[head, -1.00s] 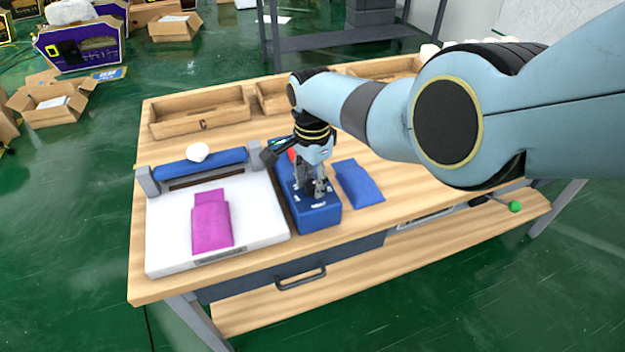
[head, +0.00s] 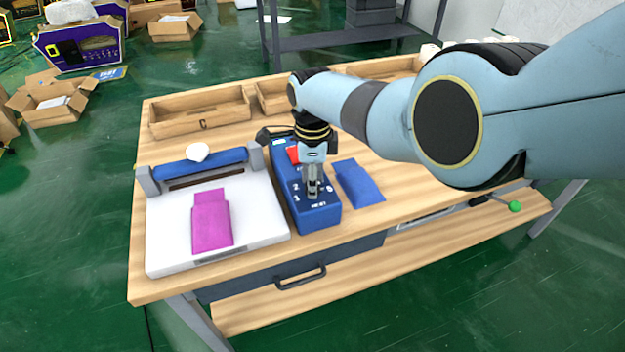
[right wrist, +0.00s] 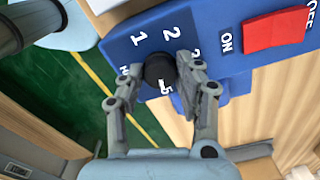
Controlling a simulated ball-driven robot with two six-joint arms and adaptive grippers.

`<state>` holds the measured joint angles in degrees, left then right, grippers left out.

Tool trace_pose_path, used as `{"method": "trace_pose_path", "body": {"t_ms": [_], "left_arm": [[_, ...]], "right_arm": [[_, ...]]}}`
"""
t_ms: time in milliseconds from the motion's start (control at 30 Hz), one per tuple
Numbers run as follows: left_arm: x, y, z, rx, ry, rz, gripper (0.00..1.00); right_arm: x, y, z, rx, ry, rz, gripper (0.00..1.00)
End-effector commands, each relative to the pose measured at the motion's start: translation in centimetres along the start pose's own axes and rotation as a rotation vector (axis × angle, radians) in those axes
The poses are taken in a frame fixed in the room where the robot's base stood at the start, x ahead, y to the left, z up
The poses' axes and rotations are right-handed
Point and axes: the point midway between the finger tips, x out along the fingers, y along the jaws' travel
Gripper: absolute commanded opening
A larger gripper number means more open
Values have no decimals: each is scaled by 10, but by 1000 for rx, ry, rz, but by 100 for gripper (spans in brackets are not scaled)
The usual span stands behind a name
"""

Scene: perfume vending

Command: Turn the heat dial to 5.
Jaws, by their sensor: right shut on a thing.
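The blue control box (head: 318,218) stands on the wooden table, with white numbers on its top. Its round black heat dial (right wrist: 160,69) shows in the right wrist view, ringed by the numbers 1, 2, part of a 3, and 5. My right gripper (head: 313,192) points down at the box in the head view. In the right wrist view its fingers (right wrist: 160,67) are shut on the dial, one on each side. A white mark lies by the 5 at the dial's lower edge; I cannot tell whether it is the pointer. The 4 is hidden behind a finger. My left gripper is not in view.
A red ON/OFF switch (right wrist: 275,30) is on the same box. A white sealer (head: 165,235) with a magenta pouch (head: 212,222) is left of the box. A blue pouch (head: 360,183) lies close on its right. Wooden trays (head: 200,113) line the back.

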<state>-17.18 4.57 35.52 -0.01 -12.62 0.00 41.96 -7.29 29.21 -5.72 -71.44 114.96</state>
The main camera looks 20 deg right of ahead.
Motion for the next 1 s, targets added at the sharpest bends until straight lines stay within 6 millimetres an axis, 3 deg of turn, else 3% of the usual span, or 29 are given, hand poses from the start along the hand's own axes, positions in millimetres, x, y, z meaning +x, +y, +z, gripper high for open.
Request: {"method": "trace_pose_path", "body": {"t_ms": [467, 500, 633, 1000], "left_arm": [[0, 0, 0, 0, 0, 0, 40], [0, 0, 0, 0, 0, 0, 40], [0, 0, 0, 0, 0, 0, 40], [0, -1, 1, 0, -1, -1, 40]], "right_arm": [[0, 0, 0, 13, -1, -1, 2], [0, 0, 0, 13, -1, -1, 39], [0, 0, 0, 12, -1, -1, 56], [-3, -1, 0, 12, -1, -1, 58]]}}
